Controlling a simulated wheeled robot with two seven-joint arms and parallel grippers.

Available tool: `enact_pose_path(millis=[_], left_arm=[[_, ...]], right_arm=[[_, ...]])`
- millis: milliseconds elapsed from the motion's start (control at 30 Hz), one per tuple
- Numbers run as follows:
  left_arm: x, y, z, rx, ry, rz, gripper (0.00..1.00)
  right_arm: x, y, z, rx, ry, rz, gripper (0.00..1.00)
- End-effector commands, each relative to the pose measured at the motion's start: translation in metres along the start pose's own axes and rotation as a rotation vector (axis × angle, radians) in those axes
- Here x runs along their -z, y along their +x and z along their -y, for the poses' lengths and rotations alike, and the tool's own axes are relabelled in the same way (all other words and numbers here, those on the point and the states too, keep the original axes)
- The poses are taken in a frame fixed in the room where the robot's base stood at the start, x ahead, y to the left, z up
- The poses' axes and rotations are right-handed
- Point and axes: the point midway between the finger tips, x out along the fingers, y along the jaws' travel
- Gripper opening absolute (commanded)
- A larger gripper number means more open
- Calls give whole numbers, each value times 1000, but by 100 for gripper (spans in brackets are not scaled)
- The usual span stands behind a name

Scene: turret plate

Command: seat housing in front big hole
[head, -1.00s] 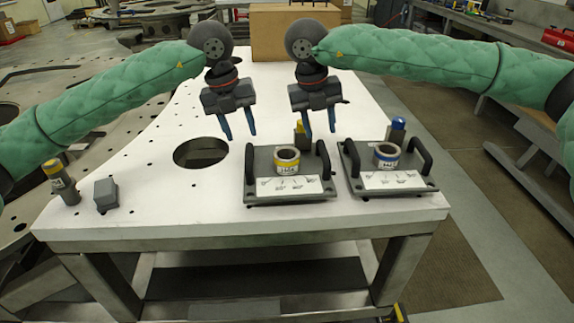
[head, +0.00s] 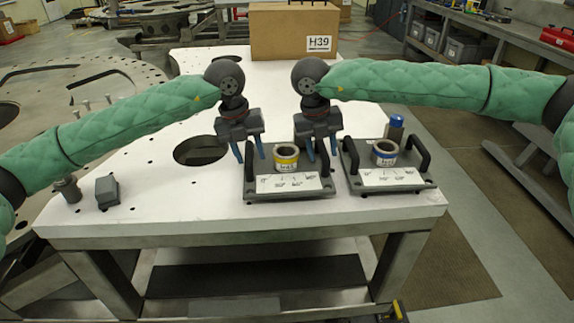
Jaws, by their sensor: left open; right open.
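The yellow-ringed housing (head: 262,195) is a dark square plate with a central cylinder, a white label and two side handles. It lies flat on the white turret plate (head: 110,225), right of the front big hole (head: 200,150), which is empty. My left gripper (head: 250,157) is open, its fingers at the top of the left handle (head: 249,172). My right gripper (head: 321,154) is open at the top of the right handle (head: 325,170). Whether the fingers touch the handles I cannot tell.
A similar blue-ringed housing (head: 395,182) sits close on the right, with a blue-capped post (head: 395,128) behind it. A grey block (head: 107,191) and a dark cylinder (head: 69,190) stand at the front left. A cardboard box (head: 290,35) stands at the back.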

Motion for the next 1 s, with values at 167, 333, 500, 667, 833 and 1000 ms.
enact_pose_path(millis=[167, 333, 500, 667, 833, 1000], left_arm=[[0, -1, 0, 0, 0, 0, 36], [0, -1, 0, 0, 0, 0, 2], [0, 0, 0, 0, 0, 0, 0], [0, -3, 0, 1, 0, 2, 0], [0, -4, 1, 1, 0, 2, 0], [0, -9, 2, 1, 0, 2, 0]], right_arm=[[0, 0, 0, 0, 0, 0, 35], [0, 0, 0, 0, 0, 0, 2], [0, 0, 0, 0, 0, 0, 0], [0, -2, 1, 0, 1, 2, 0], [0, -4, 1, 0, 1, 1, 0], [0, -9, 2, 0, 1, 1, 0]])
